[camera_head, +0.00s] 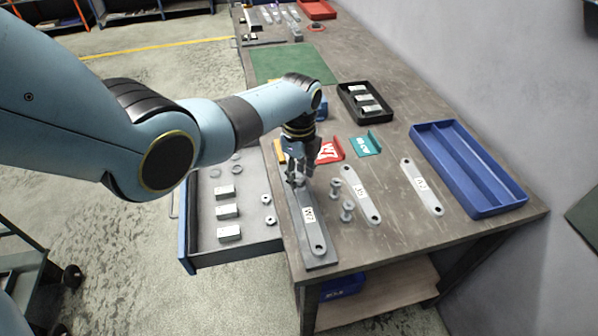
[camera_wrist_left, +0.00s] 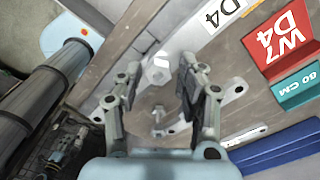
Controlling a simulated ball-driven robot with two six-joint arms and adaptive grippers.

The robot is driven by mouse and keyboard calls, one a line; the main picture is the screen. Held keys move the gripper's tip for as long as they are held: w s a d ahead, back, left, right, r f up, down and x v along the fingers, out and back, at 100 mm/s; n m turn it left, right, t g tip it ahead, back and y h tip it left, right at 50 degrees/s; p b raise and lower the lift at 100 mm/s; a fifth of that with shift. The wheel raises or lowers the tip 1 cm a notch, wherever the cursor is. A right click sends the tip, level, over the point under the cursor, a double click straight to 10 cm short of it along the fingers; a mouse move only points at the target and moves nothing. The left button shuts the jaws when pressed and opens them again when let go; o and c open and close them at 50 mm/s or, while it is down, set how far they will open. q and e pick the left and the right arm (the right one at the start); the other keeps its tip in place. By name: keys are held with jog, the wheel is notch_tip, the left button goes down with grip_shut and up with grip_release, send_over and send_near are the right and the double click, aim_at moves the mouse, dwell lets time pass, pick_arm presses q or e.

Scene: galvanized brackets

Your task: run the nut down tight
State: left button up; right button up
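A pale galvanized bracket (camera_head: 313,228) with a white label lies on a dark flat bar near the bench's front left edge. My left gripper (camera_head: 296,180) points down over the bracket's far end. In the left wrist view, a bright hex nut (camera_wrist_left: 157,72) shows between and beyond the spread fingers (camera_wrist_left: 160,68), with a gap on each side. The left gripper is open. How far the nut is threaded cannot be told. In the head view the gripper hides the nut. My right gripper is not in view.
Upright bolts (camera_head: 347,211) stand right of the bracket, near two loose brackets (camera_head: 375,212) (camera_head: 436,205). An open drawer (camera_head: 205,252) holds small boxes, nuts and washers. A red sign (camera_head: 330,152), teal sign (camera_head: 367,144), black tray (camera_head: 346,97) and blue tray (camera_head: 487,209) sit around.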

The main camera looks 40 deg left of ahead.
pick_arm(q)
jog(key=n, duration=0.9)
jog(key=shift+c, duration=0.4)
grip_shut()
